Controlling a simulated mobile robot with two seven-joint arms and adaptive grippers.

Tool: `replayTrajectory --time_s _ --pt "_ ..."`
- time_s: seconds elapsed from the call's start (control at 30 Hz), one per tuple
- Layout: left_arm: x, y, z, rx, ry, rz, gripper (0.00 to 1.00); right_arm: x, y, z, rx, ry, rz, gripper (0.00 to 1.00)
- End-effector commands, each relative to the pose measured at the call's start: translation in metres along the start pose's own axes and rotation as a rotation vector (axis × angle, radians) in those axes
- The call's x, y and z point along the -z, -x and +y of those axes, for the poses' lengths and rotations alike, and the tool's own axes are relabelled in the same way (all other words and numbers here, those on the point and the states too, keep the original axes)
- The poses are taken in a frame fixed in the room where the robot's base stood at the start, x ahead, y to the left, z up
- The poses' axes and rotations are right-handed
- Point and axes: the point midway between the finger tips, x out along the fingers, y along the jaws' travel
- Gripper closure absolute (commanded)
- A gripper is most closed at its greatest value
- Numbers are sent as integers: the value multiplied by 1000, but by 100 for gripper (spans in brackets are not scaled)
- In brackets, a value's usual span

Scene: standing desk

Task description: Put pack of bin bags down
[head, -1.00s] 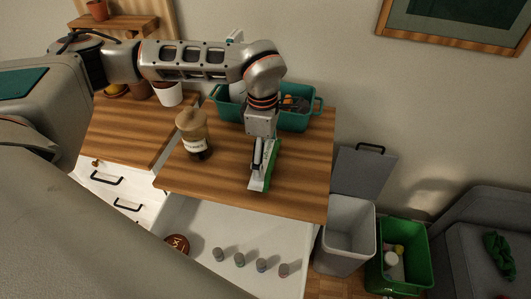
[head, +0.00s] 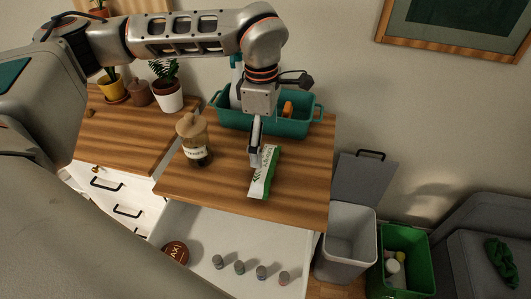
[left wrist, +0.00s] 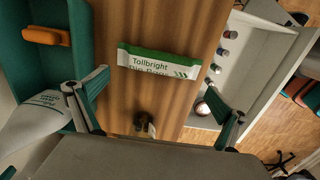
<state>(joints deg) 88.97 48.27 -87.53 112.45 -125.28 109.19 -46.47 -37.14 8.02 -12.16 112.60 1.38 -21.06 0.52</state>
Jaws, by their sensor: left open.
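My right gripper is not in view.
A jar (head: 194,143) stands left of the pack. An open white drawer (head: 205,230) with several small capped items sits below the desk front. A grey bin (head: 350,240) and a green crate (head: 408,245) stand right.

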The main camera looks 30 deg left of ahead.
Motion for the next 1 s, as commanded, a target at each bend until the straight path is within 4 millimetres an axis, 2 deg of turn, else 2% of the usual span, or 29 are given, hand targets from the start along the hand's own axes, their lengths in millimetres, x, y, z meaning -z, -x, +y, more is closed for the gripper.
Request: replayTrajectory --time_s 0.1,0.3,1.0 --pt "0 21 1 -3 0 -1 0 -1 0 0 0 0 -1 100" --pt "0 39 0 0 0 0 0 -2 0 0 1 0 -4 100" --pt "0 42 0 1 -1 0 0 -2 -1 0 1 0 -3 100"
